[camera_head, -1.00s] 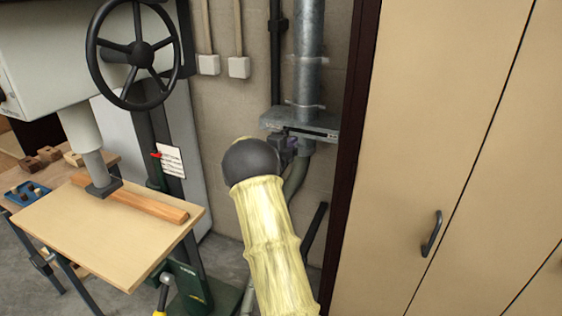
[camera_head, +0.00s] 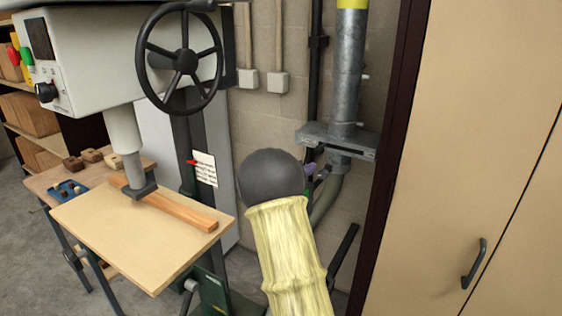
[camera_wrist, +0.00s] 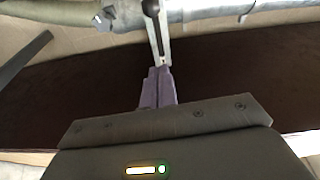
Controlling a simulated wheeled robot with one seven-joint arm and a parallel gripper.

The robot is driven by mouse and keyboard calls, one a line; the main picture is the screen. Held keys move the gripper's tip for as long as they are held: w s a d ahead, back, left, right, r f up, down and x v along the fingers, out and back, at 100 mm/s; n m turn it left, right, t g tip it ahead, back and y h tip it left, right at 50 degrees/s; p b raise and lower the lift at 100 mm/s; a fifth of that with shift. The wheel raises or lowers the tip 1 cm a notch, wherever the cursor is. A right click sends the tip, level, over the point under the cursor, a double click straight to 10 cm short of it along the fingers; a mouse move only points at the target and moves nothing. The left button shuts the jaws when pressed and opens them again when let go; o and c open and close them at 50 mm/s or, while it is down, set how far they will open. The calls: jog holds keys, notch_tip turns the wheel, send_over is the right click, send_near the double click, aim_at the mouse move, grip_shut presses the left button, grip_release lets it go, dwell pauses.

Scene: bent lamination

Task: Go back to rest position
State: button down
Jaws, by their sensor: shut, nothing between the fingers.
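My gripper shows in the wrist view, where its two purple fingers (camera_wrist: 159,80) are together with nothing between them. The fingers point at a slotted metal bar on the grey duct (camera_wrist: 205,18); I cannot tell whether they touch it. In the head view my arm, in a yellowish sleeve with a dark round joint, reaches up and hides most of the gripper. Only a bit of purple shows behind it, just below the metal slide plate (camera_head: 338,141) on the grey vertical pipe (camera_head: 348,70).
A drill press (camera_head: 100,60) with a handwheel (camera_head: 180,58) stands at the left. A wooden strip (camera_head: 170,205) lies on its table (camera_head: 110,240). Beige cabinet doors (camera_head: 460,130) stand close on the right. Grey floor (camera_head: 25,235) shows at far left.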

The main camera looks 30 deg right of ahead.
jog(key=w+a+n+t+y+p, duration=0.25)
jog(key=a+n+t+y, duration=0.35)
jog(key=a+n, duration=0.5)
jog(key=s+a+f+n+g+y+p, duration=0.2)
jog(key=s+a+n+y, duration=0.6)
jog(key=a, duration=0.3)
jog(key=s+a+f+n+g+y+p, duration=0.1)
jog(key=s+a+f+n+g, duration=0.1)
jog(key=s+n, duration=0.4)
jog(key=s+a+f+n+g+y+p, duration=0.1)
jog(key=s+a+n+g, duration=0.4)
jog(key=s, duration=1)
jog(key=shift+s+a+f+n+y, duration=0.45)
jog(key=shift+a+f+n, duration=0.3)
jog(key=shift+a, duration=0.35)
jog(key=shift+w+r, duration=0.1)
jog(key=shift+w, duration=0.05)
